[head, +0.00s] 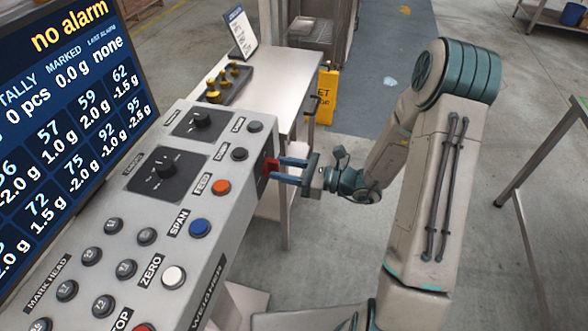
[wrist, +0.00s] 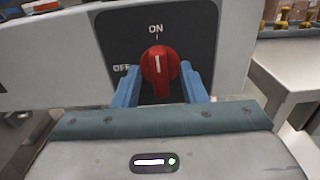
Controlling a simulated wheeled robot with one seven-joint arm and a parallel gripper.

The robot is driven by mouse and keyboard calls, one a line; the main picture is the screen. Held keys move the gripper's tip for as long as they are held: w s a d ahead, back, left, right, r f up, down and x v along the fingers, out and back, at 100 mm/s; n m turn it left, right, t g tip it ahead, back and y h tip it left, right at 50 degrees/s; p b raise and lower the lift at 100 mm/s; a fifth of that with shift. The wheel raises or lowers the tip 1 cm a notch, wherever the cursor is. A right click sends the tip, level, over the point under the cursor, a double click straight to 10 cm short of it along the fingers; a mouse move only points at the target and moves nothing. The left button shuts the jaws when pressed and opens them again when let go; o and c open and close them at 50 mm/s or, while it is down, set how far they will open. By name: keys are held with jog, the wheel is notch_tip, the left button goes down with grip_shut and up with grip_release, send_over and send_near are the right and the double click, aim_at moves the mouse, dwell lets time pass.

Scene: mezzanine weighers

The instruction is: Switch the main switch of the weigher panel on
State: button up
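The main switch (wrist: 160,68) is a red rotary knob on a dark plate on the panel's end face. In the wrist view its white mark points straight up at the ON label; OFF is printed to the left. The knob also shows in the head view (head: 271,166), at the end of the weigher panel (head: 228,238). My gripper (wrist: 160,85) has its two blue fingers on either side of the knob, with small gaps visible, and appears open. In the head view my gripper (head: 283,170) reaches the knob from the right.
The panel top carries buttons and dials, including an orange button (head: 221,187) and a blue button (head: 200,228). A display (head: 65,120) stands at the left and reads "no alarm". A steel table (head: 284,82) is behind, with a yellow floor sign (head: 327,97) beside it.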

jog(key=b+v, duration=0.1)
jog(key=v, duration=1.2)
jog(key=shift+d+b, duration=0.3)
jog(key=shift+d, duration=0.05)
jog(key=shift+s+r, duration=0.1)
jog(key=s+a+r+n+g+h, duration=0.4)
jog(key=s+a+n+g+h, duration=0.25)
jog(key=s+n+g, duration=0.45)
jog(key=s+d+r+n+t+h, duration=0.2)
jog(key=d+r+n+t+h, duration=0.4)
jog(key=n+h, duration=0.4)
jog(key=shift+s+r+n+t+p, duration=0.35)
jog(key=shift+r+n+t, duration=0.15)
jog(key=shift+t, duration=0.3)
jog(key=shift+d+h, duration=0.1)
jog(key=shift+h, duration=0.15)
